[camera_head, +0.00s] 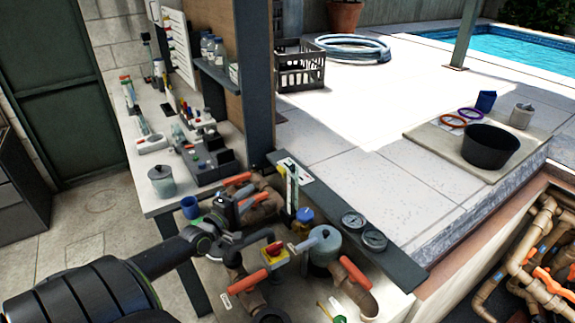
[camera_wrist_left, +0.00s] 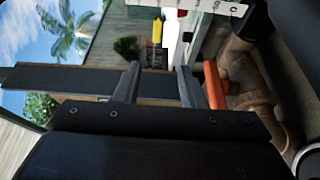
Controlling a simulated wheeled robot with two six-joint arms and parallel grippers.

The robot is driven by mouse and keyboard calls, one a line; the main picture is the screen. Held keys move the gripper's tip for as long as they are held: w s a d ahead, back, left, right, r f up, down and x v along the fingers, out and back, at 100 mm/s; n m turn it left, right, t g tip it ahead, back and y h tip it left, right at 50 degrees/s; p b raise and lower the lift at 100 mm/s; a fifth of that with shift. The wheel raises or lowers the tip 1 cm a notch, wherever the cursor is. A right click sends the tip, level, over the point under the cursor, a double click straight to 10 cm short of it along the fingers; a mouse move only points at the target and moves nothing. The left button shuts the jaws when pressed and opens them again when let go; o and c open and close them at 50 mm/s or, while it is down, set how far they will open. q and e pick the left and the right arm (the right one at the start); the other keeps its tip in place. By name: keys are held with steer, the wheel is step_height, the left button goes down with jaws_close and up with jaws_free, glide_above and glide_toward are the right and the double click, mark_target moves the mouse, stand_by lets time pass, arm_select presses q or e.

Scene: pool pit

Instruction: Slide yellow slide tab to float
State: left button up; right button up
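In the left wrist view a small yellow tab (camera_wrist_left: 157,32) sits ahead of the fingers, in line with the gap between them, beside a white labelled plate (camera_wrist_left: 205,5). My left gripper (camera_head: 258,220) is left of and nearer than this panel. In the left wrist view its two fingers (camera_wrist_left: 158,82) are apart with nothing between them, short of the tab. My right gripper is not in view.
Orange-handled valves (camera_head: 240,180) and pipes crowd the gripper, and an orange handle (camera_wrist_left: 214,84) is close to one finger. A red-and-yellow switch (camera_head: 275,253), a grey-lidded pump (camera_head: 322,243) and two gauges (camera_head: 363,230) stand nearby.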

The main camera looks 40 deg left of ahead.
arm_select(q)
steer(key=b, duration=0.2)
glide_toward(279, 171)
steer(key=w+b, duration=0.2)
steer(key=w, duration=0.1)
steer(key=w+a+b, duration=0.1)
steer(key=w+b, duration=0.5)
steer(key=w, duration=0.1)
steer(key=shift+w+a+f, duration=0.15)
steer(key=shift+a, duration=0.05)
steer(key=shift+w+b, duration=0.35)
steer(key=shift+b, duration=0.15)
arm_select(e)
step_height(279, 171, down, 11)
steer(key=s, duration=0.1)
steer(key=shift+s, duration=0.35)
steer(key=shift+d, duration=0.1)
arm_select(q)
jaws_close()
